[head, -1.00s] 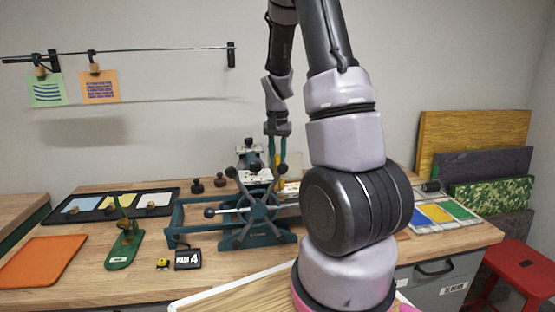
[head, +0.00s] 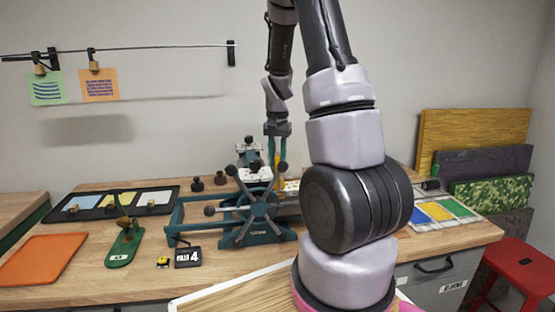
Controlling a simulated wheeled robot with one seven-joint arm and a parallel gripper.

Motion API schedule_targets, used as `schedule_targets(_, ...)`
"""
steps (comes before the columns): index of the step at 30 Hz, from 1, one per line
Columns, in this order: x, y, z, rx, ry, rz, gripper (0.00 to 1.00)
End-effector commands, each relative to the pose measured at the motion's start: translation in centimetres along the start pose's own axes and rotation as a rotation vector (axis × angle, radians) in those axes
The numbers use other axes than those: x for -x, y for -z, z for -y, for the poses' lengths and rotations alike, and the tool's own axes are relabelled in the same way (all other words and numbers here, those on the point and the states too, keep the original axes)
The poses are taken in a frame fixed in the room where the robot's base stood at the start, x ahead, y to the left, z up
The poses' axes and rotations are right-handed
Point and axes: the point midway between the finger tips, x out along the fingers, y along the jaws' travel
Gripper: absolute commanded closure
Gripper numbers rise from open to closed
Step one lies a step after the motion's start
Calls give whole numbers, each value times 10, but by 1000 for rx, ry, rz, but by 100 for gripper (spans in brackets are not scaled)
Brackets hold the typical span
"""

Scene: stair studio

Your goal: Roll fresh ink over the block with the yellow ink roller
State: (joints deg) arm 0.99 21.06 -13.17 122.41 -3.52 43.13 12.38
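My gripper (head: 277,156) points down behind the press wheel near the middle of the bench. Its two teal fingers stand around a narrow yellow piece (head: 277,160), which looks like the handle of the yellow ink roller; the roller's lower end is hidden by the wheel. The teal press (head: 185,215) has a spoked hand wheel (head: 258,207) in front. I cannot make out the block clearly; the press bed behind the wheel is mostly covered by the wheel and my arm. An ink slab (head: 462,225) with yellow, blue and green patches lies at right.
A black tray (head: 112,191) with pale sheets, an orange mat (head: 42,258), a green stand (head: 122,247) and a small black sign (head: 187,257) occupy the left bench. Coloured panels (head: 470,140) lean at right above a red stool (head: 520,268). Prints hang from a rail (head: 140,48).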

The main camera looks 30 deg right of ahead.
Motion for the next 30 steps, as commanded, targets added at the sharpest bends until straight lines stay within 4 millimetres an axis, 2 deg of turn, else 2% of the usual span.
schedule_targets(30,1,20,-39,-1,0,0,100)
